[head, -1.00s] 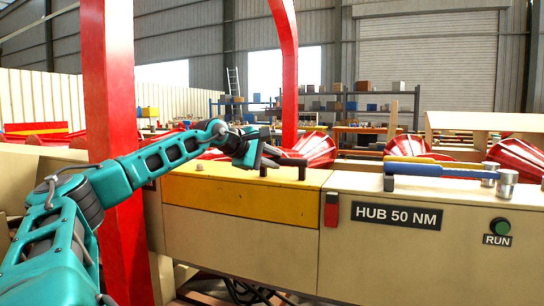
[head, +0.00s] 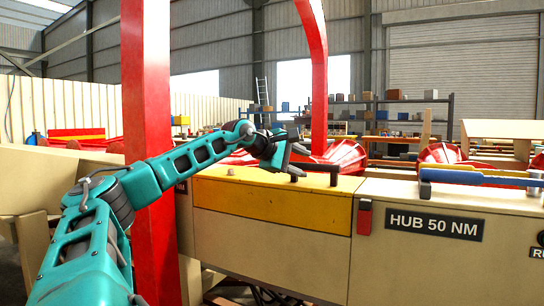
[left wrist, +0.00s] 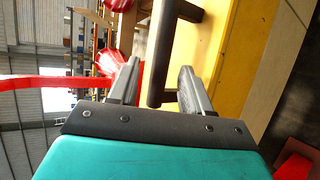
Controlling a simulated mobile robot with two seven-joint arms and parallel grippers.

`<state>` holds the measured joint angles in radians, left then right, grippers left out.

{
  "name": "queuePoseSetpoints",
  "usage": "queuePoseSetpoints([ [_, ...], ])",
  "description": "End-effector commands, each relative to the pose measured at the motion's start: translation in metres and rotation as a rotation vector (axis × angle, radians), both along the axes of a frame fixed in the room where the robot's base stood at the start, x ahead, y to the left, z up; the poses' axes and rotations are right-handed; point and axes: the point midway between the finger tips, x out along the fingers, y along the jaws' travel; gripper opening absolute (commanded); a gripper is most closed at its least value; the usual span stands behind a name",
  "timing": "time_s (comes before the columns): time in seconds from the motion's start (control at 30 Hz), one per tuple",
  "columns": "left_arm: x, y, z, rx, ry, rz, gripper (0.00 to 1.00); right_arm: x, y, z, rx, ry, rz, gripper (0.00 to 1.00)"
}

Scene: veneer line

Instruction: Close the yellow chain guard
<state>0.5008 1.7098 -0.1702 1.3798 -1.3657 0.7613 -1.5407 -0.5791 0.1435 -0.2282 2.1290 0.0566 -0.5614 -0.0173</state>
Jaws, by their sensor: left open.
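The yellow chain guard (head: 270,205) is a yellow panel on the top and front of the beige machine, left of the HUB 50 NM label. A dark bar handle (head: 318,166) on short posts stands on its top. My left gripper (head: 284,158) is at the left end of this handle, above the guard. In the left wrist view my left gripper (left wrist: 159,68) is open, with the dark handle bar (left wrist: 162,45) between its two fingers. I see a gap on each side of the bar. My right gripper is not in view.
A red post (head: 148,150) stands close behind my left arm, and a red curved arch (head: 318,80) rises behind the machine. A blue-handled tool (head: 475,177) lies on the machine top at right. Red reels (head: 345,155) sit behind it.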

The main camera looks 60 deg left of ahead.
Motion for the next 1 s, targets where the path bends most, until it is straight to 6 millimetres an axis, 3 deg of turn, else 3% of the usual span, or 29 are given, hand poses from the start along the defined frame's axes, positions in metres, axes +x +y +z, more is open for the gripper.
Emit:
queuePoseSetpoints([
  [0.1, -0.011, 0.000, 0.001, 0.000, -0.005, 0.004, 0.48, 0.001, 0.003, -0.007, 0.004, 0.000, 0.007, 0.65],
  [0.27, -0.030, -0.002, 0.013, 0.005, -0.003, 0.003, 0.48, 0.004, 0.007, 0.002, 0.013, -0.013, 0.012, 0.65],
  [0.7, -0.094, -0.010, 0.039, -0.001, 0.000, 0.004, 0.48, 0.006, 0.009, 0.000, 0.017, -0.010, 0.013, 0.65],
  [1.0, -0.104, -0.012, 0.042, -0.002, 0.004, 0.001, 0.48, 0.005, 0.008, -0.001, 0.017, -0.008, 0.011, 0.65],
])
